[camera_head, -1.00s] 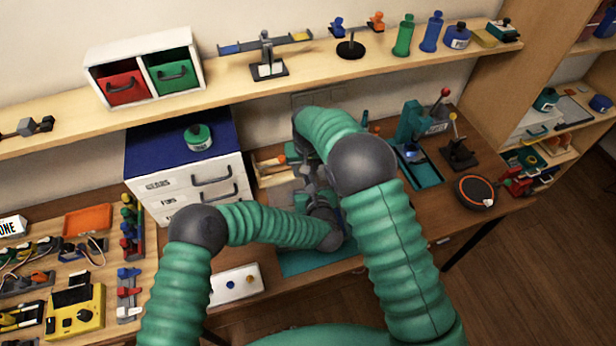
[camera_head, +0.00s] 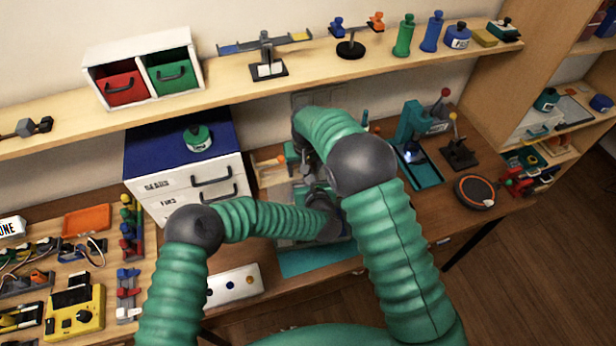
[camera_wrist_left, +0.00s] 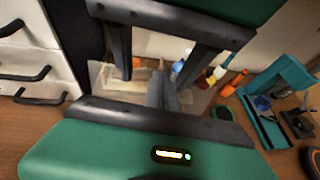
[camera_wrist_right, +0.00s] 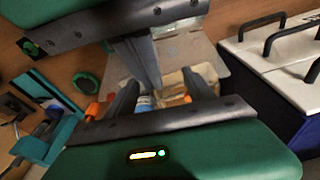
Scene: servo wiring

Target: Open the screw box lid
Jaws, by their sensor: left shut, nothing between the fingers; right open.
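A pale, shallow box (camera_wrist_right: 172,92), apparently the screw box, lies on the bench beyond my gripper fingers in the right wrist view. A flat grey-beige panel (camera_wrist_right: 200,48) shows beside it; I cannot tell whether this is its lid or how far it is raised. My left gripper (camera_wrist_left: 158,76) is shut and empty, above the box. It also shows in the right wrist view (camera_wrist_right: 155,86), facing my right gripper. My right gripper (camera_wrist_right: 161,79) is open, its fingers apart around the left fingertips. In the head view my arms hide most of the box and both grippers.
A white drawer cabinet (camera_head: 175,183) with a blue top stands left of the work spot. A teal press (camera_head: 412,125) and a round black-and-orange object (camera_head: 475,191) stand to the right. A shelf (camera_head: 330,75) runs above. A teal mat (camera_head: 305,261) lies in front.

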